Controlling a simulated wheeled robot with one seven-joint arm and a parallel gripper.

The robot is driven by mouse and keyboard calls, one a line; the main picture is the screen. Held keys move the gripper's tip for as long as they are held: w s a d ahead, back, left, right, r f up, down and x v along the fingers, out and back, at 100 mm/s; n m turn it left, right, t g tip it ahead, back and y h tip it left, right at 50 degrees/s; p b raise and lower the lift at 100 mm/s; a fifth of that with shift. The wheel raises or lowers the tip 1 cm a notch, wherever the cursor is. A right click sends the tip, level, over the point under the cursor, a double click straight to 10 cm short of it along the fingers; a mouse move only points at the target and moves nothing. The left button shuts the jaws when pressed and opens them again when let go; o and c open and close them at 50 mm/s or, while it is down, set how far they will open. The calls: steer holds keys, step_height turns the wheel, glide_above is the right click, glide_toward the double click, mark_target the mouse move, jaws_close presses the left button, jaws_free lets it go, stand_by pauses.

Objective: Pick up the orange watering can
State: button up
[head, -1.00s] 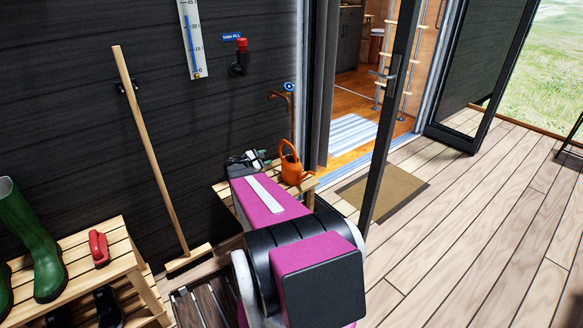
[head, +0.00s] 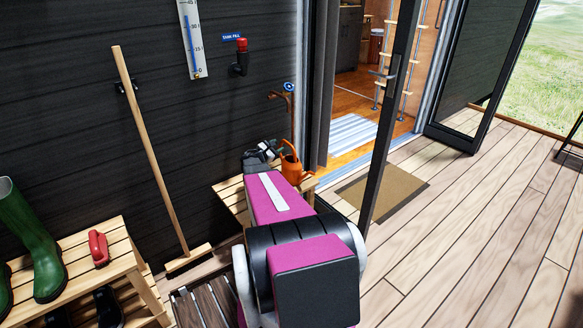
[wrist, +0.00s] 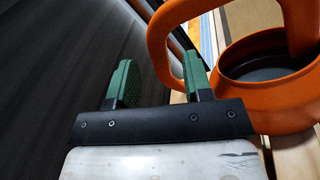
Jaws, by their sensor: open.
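The orange watering can (head: 291,168) stands on a low slatted wooden bench (head: 229,194) by the dark wall. In the wrist view its round open body (wrist: 272,84) is at the right, with the handle loop (wrist: 163,42) reaching left. My gripper (wrist: 162,80) is open, with two green-padded fingers apart. The right finger is close to the handle; I cannot tell whether they touch. The handle's lower part passes behind the fingers, near the gap between them. In the head view my gripper (head: 262,152) is just left of the can, partly hidden by my arm.
A brown tap pipe (head: 289,105) rises behind the can. An open glass door (head: 388,110) stands to the right, near a doormat (head: 384,193). A broom (head: 150,150) leans on the wall. A shoe rack with green boots (head: 32,240) is at left.

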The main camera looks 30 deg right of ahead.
mark_target(281, 144)
steer(key=x, duration=0.3)
steer(key=shift+w+d+f, duration=0.1)
steer(key=shift+w+d, duration=0.1)
steer(key=shift+d, duration=0.15)
steer(key=shift+c, duration=0.3)
jaws_close()
